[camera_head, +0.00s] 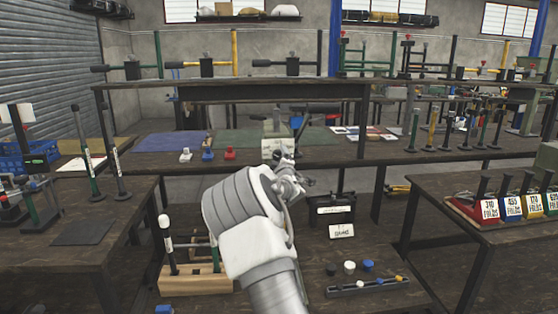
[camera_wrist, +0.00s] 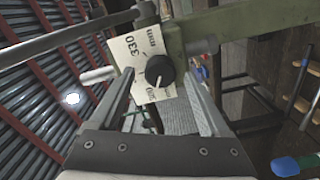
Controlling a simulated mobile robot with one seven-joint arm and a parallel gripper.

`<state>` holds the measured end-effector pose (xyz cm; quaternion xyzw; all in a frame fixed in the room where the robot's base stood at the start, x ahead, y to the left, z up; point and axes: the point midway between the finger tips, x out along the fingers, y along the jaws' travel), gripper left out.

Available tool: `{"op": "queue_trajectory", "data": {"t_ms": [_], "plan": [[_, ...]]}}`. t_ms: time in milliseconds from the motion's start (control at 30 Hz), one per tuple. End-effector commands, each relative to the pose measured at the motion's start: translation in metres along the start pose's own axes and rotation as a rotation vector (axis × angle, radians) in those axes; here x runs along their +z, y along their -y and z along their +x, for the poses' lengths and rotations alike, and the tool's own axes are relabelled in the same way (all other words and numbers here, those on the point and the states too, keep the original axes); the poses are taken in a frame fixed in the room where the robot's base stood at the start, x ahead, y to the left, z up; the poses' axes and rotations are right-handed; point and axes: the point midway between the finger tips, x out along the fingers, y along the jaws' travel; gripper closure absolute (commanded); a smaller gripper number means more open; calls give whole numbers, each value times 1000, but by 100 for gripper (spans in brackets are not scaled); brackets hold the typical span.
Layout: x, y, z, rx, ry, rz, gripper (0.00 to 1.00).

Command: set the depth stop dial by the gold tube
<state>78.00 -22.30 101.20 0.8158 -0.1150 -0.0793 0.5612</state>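A black dial knob (camera_wrist: 160,70) sits on a white plate (camera_wrist: 135,46) fixed to a green press frame (camera_wrist: 235,22). The plate reads 330 and mm; other print is partly hidden by the knob. My gripper (camera_wrist: 159,78) is open, one finger on each side of the knob in the wrist view. I cannot tell whether the fingers touch it. In the head view my gripper (camera_head: 303,184) is in front of the middle bench, below a press with a pale plate (camera_head: 277,124). A gold-yellow tube (camera_head: 432,128) stands on that bench to the right, among darker tubes.
A right table (camera_head: 476,236) holds colored stands with numbered cards, including a yellow one (camera_head: 531,204). A left table (camera_head: 40,252) holds upright tools. Low in front are a wooden rack (camera_head: 195,282) and a tray (camera_head: 368,287). A bar crosses the wrist view's upper left.

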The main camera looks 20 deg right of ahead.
Motion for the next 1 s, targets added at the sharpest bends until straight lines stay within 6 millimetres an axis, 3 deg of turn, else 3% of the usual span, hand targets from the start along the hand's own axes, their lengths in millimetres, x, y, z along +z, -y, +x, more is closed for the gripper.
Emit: {"op": "queue_trajectory", "data": {"t_ms": [267, 467, 1000], "plan": [[0, 0, -1, 0, 0, 1, 20], [0, -1, -13, 0, 0, 1, 20], [-1, -1, -96, 0, -1, 3, 20]]}}
